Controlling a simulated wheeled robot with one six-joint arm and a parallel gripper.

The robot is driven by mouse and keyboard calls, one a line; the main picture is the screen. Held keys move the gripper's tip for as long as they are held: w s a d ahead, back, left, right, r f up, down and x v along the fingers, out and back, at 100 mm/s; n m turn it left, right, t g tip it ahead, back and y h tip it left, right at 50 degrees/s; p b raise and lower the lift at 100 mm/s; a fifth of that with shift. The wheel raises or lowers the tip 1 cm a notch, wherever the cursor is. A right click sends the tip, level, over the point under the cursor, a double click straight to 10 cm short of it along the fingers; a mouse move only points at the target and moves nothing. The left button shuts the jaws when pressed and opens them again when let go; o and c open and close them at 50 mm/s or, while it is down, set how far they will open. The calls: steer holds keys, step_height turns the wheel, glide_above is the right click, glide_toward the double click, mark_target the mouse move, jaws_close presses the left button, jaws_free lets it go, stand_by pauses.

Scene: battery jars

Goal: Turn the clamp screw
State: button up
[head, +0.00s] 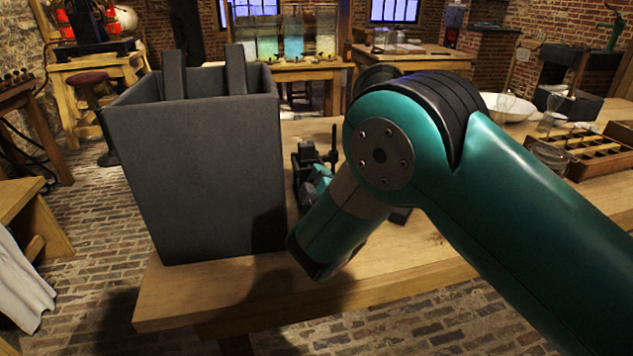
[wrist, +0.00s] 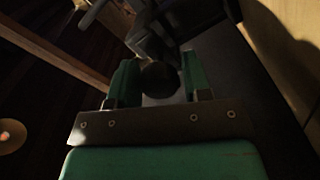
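In the wrist view, a dark round knob (wrist: 160,78), which looks like the head of the clamp screw, sits between the two green fingers of my gripper (wrist: 160,72). The knob fills most of the gap, but it is too dark to tell whether the fingers touch it. Dark clamp parts (wrist: 150,40) show just beyond it. In the head view, a small dark fixture with an upright rod (head: 333,145) stands at the right side of a large dark grey jar (head: 195,180). My gripper (head: 318,180) is beside this fixture, mostly hidden behind my teal arm.
The jar stands near the front left of the wooden table (head: 230,300), with two dark upright bars (head: 236,70) rising from its open top. A wooden compartment tray (head: 590,150), glass vessels and a white bowl (head: 508,108) are at the right. Bare tabletop lies along the front edge.

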steer(key=shift+o, duration=1.1)
steer(key=b+v, duration=0.1)
steer(key=v, duration=0.2)
steer(key=b+v, duration=0.2)
steer(key=v, duration=0.1)
steer(key=b+v, duration=0.2)
steer(key=v, duration=0.1)
steer(key=shift+s+f, duration=0.15)
steer(key=shift+f, duration=0.15)
steer(key=shift+s+b, duration=0.3)
steer(key=shift+b, duration=0.65)
steer(key=b+v, duration=0.6)
steer(key=b, duration=0.1)
steer(key=shift+s+d+r, duration=0.2)
steer(key=shift+s, duration=0.1)
steer(key=shift+s+d+r, duration=0.1)
steer(key=shift+s+d, duration=0.05)
steer(key=shift+s, duration=0.25)
steer(key=shift+r, duration=0.1)
steer(key=shift+d, duration=0.1)
